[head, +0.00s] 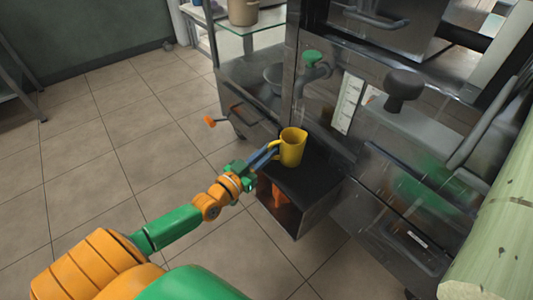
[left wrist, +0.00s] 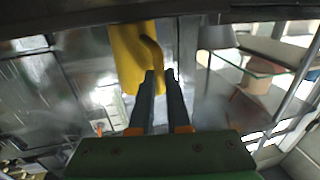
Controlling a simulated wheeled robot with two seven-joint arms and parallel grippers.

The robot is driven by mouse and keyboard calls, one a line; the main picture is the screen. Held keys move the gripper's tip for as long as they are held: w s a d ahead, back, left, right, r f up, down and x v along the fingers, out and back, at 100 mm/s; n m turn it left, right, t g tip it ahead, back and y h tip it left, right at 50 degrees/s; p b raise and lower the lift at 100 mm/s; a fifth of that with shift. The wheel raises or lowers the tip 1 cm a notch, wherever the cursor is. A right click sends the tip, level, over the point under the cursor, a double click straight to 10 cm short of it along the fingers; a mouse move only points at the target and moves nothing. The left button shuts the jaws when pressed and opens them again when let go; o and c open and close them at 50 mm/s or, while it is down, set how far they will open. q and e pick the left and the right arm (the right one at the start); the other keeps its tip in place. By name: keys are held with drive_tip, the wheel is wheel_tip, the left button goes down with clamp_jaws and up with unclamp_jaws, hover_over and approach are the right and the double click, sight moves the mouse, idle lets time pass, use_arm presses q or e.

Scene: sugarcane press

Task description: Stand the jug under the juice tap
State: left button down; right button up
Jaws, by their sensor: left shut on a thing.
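The yellow jug (head: 293,150) looks upright at the black-topped box stand (head: 308,182) on the front of the metal press. I cannot tell whether its base touches that top. My left gripper (head: 272,149) is shut on the jug's handle, on the jug's left side. In the left wrist view the jug (left wrist: 125,52) is just beyond the fingertips (left wrist: 161,76), with its handle between them. The green-handled tap (head: 312,58) is on the press, farther back and above the jug. My right gripper is out of view.
A pale green cylinder (head: 497,215) fills the right edge. A glass shelf (head: 262,22) with a beige pot (head: 243,12) stands behind. The tiled floor at left is clear.

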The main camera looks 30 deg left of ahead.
use_arm(q)
drive_tip(key=shift+f, duration=0.15)
drive_tip(key=c, duration=0.9)
unclamp_jaws()
